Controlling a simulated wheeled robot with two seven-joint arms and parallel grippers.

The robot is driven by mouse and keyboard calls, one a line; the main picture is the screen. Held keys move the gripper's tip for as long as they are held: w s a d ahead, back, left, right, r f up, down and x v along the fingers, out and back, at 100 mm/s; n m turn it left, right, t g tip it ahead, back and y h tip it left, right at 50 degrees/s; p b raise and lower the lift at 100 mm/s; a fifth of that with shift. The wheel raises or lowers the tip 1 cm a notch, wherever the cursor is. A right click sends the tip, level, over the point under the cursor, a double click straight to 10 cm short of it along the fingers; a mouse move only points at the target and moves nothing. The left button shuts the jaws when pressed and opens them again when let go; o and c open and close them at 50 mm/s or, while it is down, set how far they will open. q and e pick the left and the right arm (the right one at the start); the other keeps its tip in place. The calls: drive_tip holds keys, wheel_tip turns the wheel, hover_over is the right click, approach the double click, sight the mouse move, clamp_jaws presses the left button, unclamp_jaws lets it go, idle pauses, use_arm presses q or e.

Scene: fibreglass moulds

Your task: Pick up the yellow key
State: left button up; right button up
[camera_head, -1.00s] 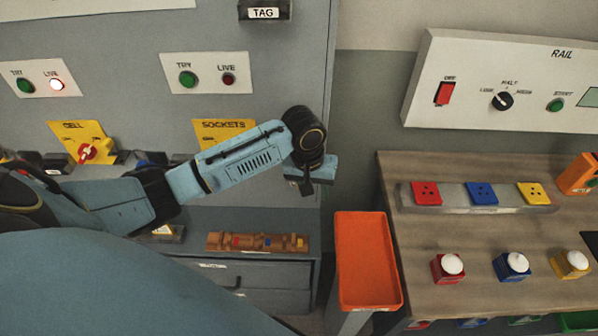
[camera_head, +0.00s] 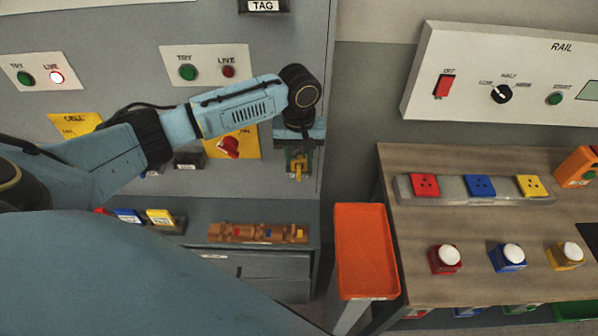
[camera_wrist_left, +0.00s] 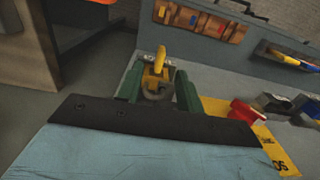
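My left gripper (camera_head: 298,162) points down in front of the cabinet's right part. A yellow key (camera_head: 297,171) sits between its fingertips, and the gripper looks shut on it. In the left wrist view the yellow key (camera_wrist_left: 161,58) lies between the two green fingers (camera_wrist_left: 159,84) and sticks out past their tips. A grey curved part shows at the key's near end, between the fingers. The fingers hide the key's sides. My right gripper is in neither view.
A wooden rack (camera_head: 258,240) with red, blue and yellow marks sits on the ledge below. An orange tray (camera_head: 365,250) stands to the right, before a wooden bench (camera_head: 440,222) with coloured sockets and buttons.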

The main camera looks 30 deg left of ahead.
sight(299, 169)
use_arm(q)
wheel_tip(299, 169, down, 5)
drive_tip(key=shift+w+f, duration=0.1)
drive_tip(key=shift+f, duration=0.05)
clamp_jaws()
idle(0.4)
